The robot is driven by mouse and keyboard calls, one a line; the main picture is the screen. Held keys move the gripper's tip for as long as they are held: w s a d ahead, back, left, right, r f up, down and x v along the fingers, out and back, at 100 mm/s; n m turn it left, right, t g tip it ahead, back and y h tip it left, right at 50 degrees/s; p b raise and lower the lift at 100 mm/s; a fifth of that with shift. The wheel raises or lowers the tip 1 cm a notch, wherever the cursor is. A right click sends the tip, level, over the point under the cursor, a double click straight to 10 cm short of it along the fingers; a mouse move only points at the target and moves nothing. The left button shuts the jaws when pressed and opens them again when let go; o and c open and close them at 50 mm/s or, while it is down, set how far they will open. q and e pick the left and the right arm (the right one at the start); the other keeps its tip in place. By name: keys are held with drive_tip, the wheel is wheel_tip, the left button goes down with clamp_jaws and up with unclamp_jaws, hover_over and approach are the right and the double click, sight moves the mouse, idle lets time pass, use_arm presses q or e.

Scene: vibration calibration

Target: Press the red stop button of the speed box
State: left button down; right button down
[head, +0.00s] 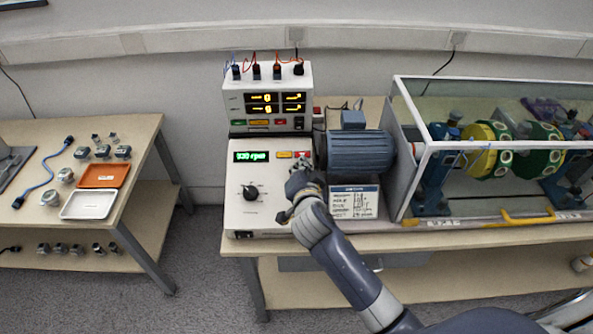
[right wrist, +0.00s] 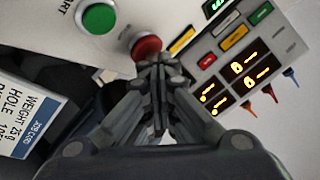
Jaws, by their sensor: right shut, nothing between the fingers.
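The speed box (head: 250,215) is a pale console with a green lit rpm display (head: 251,156) and a black knob (head: 250,192); it stands at the left end of the bench. My right gripper (head: 301,165) is at its upper right corner and covers part of the panel there. In the right wrist view the red stop button (right wrist: 146,46) is a round cap beside a green button (right wrist: 98,18). The shut, empty fingertips (right wrist: 158,62) overlap the red cap's lower edge; I cannot tell whether they touch it. My left gripper is not in view.
A meter unit (head: 265,95) with orange readouts and plugged cables stands behind the speed box. A blue motor (head: 361,153), a printed card (head: 354,202) and a clear-walled rotor enclosure (head: 402,192) are to the right. A side table (head: 130,190) with trays is at left.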

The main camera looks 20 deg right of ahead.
drive_tip(key=shift+s+a+r+p, duration=0.15)
drive_tip(key=shift+s+r+p, duration=0.15)
drive_tip(key=shift+r+p, duration=0.35)
drive_tip(key=shift+s+r+p, duration=0.15)
drive_tip(key=shift+r+p, duration=0.25)
drive_tip(key=shift+r, duration=0.15)
drive_tip(key=r+p, duration=0.1)
drive_tip(key=s+r+p, duration=0.1)
drive_tip(key=r, duration=0.1)
drive_tip(key=shift+s+a+r+p, duration=0.25)
drive_tip(key=shift+s+a+p, duration=0.05)
drive_tip(key=shift+s+p, duration=0.1)
idle(0.3)
